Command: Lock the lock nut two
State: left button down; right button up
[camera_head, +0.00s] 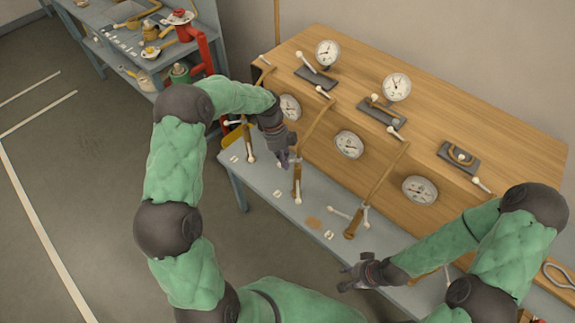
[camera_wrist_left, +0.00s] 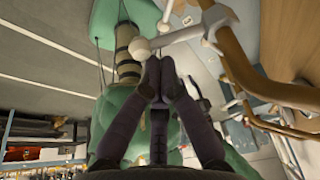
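My left gripper (camera_head: 285,160) is above the front shelf, beside the second wooden hose (camera_head: 311,133) from the left. In the left wrist view the fingers (camera_wrist_left: 158,68) are together, with nothing visible between them. Just beyond the fingertips is a white ball-ended lever (camera_wrist_left: 175,38) on a fitting beside a wooden hose (camera_wrist_left: 238,62). Contact between fingers and lever cannot be told. In the head view a white-tipped fitting (camera_head: 297,184) stands below my left gripper. My right gripper (camera_head: 350,277) is open and empty near the front edge. Which nut is number two is not marked legibly.
The wooden cabinet (camera_head: 450,115) carries several round gauges (camera_head: 349,145) and dark valve plates (camera_head: 460,157). Another hose fitting (camera_head: 352,228) with a white lever stands to the right on the grey shelf (camera_head: 262,180). A cluttered rack (camera_head: 205,25) is at the upper left. Floor is clear at left.

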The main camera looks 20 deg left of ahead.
pick_arm(q)
jog(key=shift+w+a, duration=0.2)
jog(key=shift+a, duration=0.05)
pick_arm(e)
jog(key=shift+f, duration=0.1)
pick_arm(q)
jog(key=shift+a, duration=0.1)
dwell(0.4)
